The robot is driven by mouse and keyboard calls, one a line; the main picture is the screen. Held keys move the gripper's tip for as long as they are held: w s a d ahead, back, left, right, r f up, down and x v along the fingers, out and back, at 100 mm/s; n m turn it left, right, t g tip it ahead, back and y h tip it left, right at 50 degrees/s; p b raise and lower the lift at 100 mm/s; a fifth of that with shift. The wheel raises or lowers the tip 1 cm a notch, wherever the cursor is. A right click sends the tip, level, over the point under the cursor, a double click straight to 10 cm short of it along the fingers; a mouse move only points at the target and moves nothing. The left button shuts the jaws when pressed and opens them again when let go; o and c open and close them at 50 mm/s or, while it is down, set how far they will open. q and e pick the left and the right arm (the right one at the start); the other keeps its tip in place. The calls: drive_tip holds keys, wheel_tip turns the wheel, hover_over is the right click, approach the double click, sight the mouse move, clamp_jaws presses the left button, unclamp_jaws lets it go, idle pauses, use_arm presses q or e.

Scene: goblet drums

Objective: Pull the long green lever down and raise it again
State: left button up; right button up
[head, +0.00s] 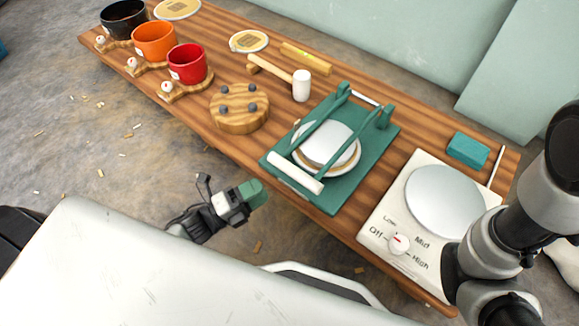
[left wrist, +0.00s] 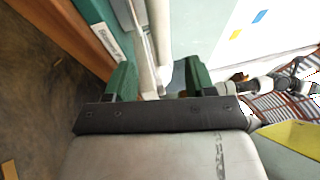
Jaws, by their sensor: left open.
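The long green lever (head: 323,134) is hinged at the back of a green base board (head: 347,190). Its two arms reach forward over a white round piece (head: 327,143) to a white cylindrical handle (head: 294,173) near the board's front edge. The lever's exact height above the board is hard to tell. My left gripper (head: 252,193) is open and empty, in front of and left of the handle, apart from it. In the left wrist view the open green fingers (left wrist: 159,78) frame a pale bar, seemingly the handle (left wrist: 158,30). My right gripper is out of view.
A hot plate with a dial (head: 399,243) stands right of the board, a teal block (head: 468,149) behind it. A mallet (head: 301,86), a round wooden stand (head: 239,108) and red (head: 187,64), orange (head: 154,41) and black (head: 123,19) cups lie left along the bench.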

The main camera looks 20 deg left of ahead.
sight(294, 172)
use_arm(q)
drive_tip(key=b+x, duration=0.3)
drive_tip(key=x, duration=0.5)
drive_tip(key=shift+w+d+b, duration=0.25)
drive_tip(key=shift+d+b, duration=0.05)
drive_tip(key=shift+b, duration=0.1)
drive_tip(key=shift+w+d+r, duration=0.2)
drive_tip(key=shift+w+d, duration=0.25)
drive_tip(key=shift+w, duration=0.05)
clamp_jaws()
